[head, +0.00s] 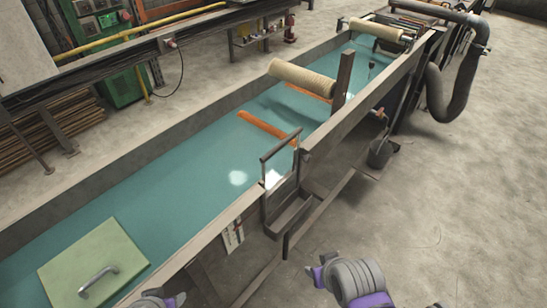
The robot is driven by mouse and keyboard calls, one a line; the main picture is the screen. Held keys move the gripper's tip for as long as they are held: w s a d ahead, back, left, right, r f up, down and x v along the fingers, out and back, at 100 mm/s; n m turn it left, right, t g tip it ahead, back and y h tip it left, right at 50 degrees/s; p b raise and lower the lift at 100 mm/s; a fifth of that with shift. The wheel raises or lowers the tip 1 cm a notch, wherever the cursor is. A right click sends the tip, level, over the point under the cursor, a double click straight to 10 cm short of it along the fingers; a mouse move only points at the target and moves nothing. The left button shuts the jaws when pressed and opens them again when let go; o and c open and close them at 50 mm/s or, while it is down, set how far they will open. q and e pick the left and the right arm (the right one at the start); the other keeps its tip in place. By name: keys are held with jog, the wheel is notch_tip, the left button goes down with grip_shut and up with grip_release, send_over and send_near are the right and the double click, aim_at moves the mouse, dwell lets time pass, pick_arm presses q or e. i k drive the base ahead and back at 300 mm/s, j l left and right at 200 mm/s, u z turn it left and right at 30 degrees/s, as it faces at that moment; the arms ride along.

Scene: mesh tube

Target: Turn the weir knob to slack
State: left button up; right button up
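A long trough of teal water (190,168) runs from the lower left to the upper right. An upright metal frame (281,160), possibly the weir, stands at its near wall with a narrow box-like channel (290,216) below. I cannot make out a weir knob or its setting there. A small white card with markings (232,236) hangs on the outer wall left of the channel. My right gripper (345,280) is at the bottom edge, right of the trough and apart from it. My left gripper (160,299) is mostly cut off at the bottom edge. Neither visibly holds anything.
A green panel with a metal handle (95,262) lies at the trough's near-left end. A beige roller (302,77), a dark post (343,82) and orange bars (268,128) are farther along. A red knob-like part (170,43) is on the back rail.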

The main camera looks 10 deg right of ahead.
aim_at(307, 158)
jog(key=l+u, duration=0.1)
jog(key=u, duration=0.35)
jog(key=l+u, duration=0.15)
jog(key=u, duration=0.3)
jog(key=l+u, duration=0.15)
jog(key=u, duration=0.3)
jog(key=l+u, duration=0.3)
jog(key=k+l+u, duration=0.15)
jog(key=l+u, duration=0.15)
jog(key=k+l+u, duration=0.15)
jog(key=l+u, duration=0.2)
jog(key=k+l+u, duration=0.6)
jog(key=k+l, duration=0.4)
jog(key=k+l+u, duration=0.15)
jog(key=k+l, duration=0.2)
jog(key=k, duration=0.25)
jog(key=k+l, duration=0.65)
jog(key=l, duration=0.55)
jog(key=i, duration=0.05)
